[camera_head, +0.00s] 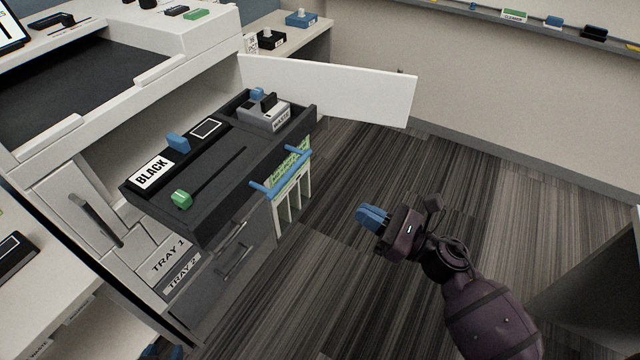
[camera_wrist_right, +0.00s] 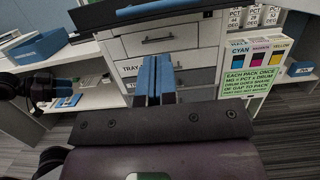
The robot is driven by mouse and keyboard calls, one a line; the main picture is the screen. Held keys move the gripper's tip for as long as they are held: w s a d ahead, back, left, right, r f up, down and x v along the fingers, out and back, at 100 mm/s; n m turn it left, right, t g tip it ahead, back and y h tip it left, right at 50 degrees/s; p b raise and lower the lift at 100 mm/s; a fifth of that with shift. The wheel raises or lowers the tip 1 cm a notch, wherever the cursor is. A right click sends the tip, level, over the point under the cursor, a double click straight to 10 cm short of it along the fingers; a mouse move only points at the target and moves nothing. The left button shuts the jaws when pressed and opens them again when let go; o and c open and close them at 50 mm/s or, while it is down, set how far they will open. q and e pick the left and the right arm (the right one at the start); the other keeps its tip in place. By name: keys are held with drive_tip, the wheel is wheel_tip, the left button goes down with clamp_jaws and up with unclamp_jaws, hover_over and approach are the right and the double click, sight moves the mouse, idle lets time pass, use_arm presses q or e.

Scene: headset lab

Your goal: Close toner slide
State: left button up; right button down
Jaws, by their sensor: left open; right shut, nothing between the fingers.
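The dark toner slide (camera_head: 215,165) stands pulled out of the white printer (camera_head: 60,165) in the head view. It carries a BLACK label (camera_head: 152,174), a blue tab (camera_head: 178,142), a green knob (camera_head: 181,199) at the near end of a long slot, and a grey waste box (camera_head: 264,115) at its far end. My right gripper (camera_head: 370,216) is shut and empty over the floor, right of the slide and apart from it. Its blue fingers show in the right wrist view (camera_wrist_right: 154,80). My left gripper (camera_head: 163,351) shows only blue fingertips, spread apart, at the bottom edge of the head view.
A white door panel (camera_head: 350,92) stands open behind the slide. Tray drawers (camera_head: 232,255) lie below. Striped floor (camera_head: 330,290) is clear to the right. A dark cabinet (camera_head: 590,290) stands at far right.

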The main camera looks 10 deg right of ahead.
use_arm(q)
drive_tip(key=shift+s+r+p, duration=0.3)
drive_tip(key=shift+r+p, duration=0.05)
drive_tip(key=shift+p, duration=0.5)
use_arm(e)
drive_tip(key=x, duration=1.3)
drive_tip(key=shift+w+a, duration=0.25)
drive_tip(key=shift+r, duration=0.1)
